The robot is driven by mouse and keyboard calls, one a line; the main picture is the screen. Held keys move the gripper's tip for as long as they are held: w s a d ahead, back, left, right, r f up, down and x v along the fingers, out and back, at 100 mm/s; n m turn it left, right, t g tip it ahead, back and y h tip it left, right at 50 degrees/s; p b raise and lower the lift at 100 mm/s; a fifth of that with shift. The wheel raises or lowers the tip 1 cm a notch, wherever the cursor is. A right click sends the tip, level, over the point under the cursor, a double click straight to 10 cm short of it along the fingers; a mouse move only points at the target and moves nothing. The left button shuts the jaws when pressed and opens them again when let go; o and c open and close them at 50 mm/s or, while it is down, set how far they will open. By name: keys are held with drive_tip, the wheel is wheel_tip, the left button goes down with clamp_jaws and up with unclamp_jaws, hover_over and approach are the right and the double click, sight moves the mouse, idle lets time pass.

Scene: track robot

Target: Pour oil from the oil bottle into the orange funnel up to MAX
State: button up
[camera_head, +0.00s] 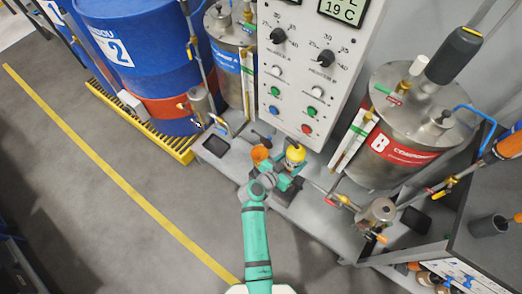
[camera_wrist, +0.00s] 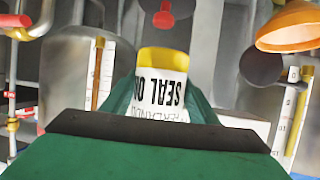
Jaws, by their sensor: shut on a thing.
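The oil bottle (camera_head: 295,154), yellow with a white part, is in my gripper (camera_head: 287,173), in front of the control panel. In the wrist view the bottle (camera_wrist: 163,72) shows a yellow end and a white label with black letters reading "SEAL O…", between my green fingers (camera_wrist: 163,105). The orange funnel (camera_head: 260,154) is just left of the bottle in the head view. In the wrist view the funnel (camera_wrist: 292,27) is at the upper right, apart from the bottle. I cannot make out a MAX mark or any oil flowing.
The control panel (camera_head: 318,70) stands behind the bottle. Steel tank B (camera_head: 405,120) is on the right, with pipes and valves near it. Blue drums (camera_head: 140,50) stand at the upper left behind a yellow grating (camera_head: 150,133). The grey floor (camera_head: 90,190) at left is open.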

drive_tip(key=shift+r, duration=0.15)
drive_tip(key=shift+s+d+r+n+h, duration=0.1)
drive_tip(key=shift+r+n+h, duration=0.1)
drive_tip(key=shift+n+h, duration=0.35)
drive_tip(key=shift+d+r+n+h, duration=0.1)
drive_tip(key=shift+r+n+h, duration=0.05)
drive_tip(key=shift+n+h, duration=0.4)
drive_tip(key=shift+a+f+n+h, duration=0.1)
drive_tip(key=shift+f+n+h, duration=0.3)
drive_tip(key=shift+f+n, duration=0.45)
drive_tip(key=shift+a+r+n+h, duration=0.1)
drive_tip(key=shift+r+n+h, duration=0.25)
drive_tip(key=shift+n, duration=0.3)
drive_tip(key=shift+f+n+h, duration=0.1)
drive_tip(key=shift+n+h, duration=0.25)
drive_tip(key=shift+n, duration=0.25)
drive_tip(key=shift+s+d+f+n+h, duration=0.1)
drive_tip(key=shift+d+f+n+h, duration=0.2)
drive_tip(key=shift+d+f+n, duration=0.25)
drive_tip(key=shift+s+a+n, duration=0.1)
drive_tip(key=shift+a+n, duration=0.1)
drive_tip(key=shift+n, duration=0.05)
